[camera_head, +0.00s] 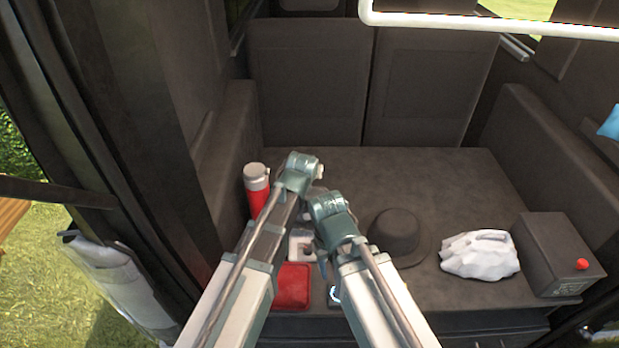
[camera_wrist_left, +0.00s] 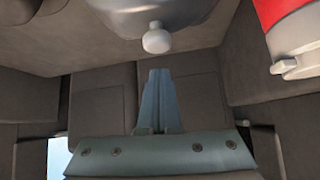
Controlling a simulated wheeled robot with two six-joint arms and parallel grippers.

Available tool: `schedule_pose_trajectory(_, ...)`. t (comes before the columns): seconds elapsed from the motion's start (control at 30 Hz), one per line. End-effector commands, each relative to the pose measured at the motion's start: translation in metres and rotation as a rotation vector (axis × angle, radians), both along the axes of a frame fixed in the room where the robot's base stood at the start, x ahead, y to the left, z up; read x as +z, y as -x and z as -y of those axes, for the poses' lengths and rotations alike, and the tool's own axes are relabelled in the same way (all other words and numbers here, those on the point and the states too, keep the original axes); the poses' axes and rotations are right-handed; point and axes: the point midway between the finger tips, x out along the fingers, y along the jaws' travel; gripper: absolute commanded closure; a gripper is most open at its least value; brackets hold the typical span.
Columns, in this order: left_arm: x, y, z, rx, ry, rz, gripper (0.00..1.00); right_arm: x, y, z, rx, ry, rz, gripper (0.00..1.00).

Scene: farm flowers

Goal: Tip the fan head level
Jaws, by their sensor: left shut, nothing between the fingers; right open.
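A grey rounded body with a white knob (camera_wrist_left: 158,40), which looks like part of the fan, fills the top middle of the left wrist view. My left gripper (camera_wrist_left: 157,78) is shut and empty, its tips just below the knob in the picture; I cannot tell whether they touch. In the head view, a small white piece (camera_head: 301,246) shows between my forearms; it may be the fan's base. The rest of the fan is hidden by my arms there. My right gripper (camera_head: 326,204) is beside the left wrist; its fingers are mostly hidden, and it appears open.
A red flask with a white cap (camera_head: 257,187) stands left of my arms and also shows in the left wrist view (camera_wrist_left: 290,22). A red box (camera_head: 291,288) lies between my forearms. A dark hat (camera_head: 397,234), white bag (camera_head: 480,254) and dark box (camera_head: 555,250) stand right.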

Motion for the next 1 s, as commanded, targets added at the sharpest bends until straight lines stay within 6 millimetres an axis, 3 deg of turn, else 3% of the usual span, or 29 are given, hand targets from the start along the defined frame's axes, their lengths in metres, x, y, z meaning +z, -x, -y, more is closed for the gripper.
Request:
schedule_pose_trajectory(0.03,0.005,-0.013,0.001,0.001,0.0,0.001,1.0,0.005,0.0,0.0,0.0,0.0,0.0,0.5)
schedule_pose_trajectory(0.1,0.021,0.012,-0.002,-0.001,-0.001,0.001,1.0,0.021,0.0,0.0,0.0,0.0,0.0,0.5)
schedule_pose_trajectory(0.43,0.062,0.064,-0.009,0.0,0.0,0.002,1.0,0.062,0.0,0.0,0.0,0.0,0.0,0.5)
schedule_pose_trajectory(0.87,0.064,0.071,-0.011,0.002,-0.001,-0.002,1.0,0.064,0.0,0.0,0.001,0.0,0.0,0.5)
schedule_pose_trajectory(1.0,0.053,0.083,-0.037,0.034,-0.02,-0.077,1.0,0.064,0.0,0.0,0.001,0.0,0.0,0.5)
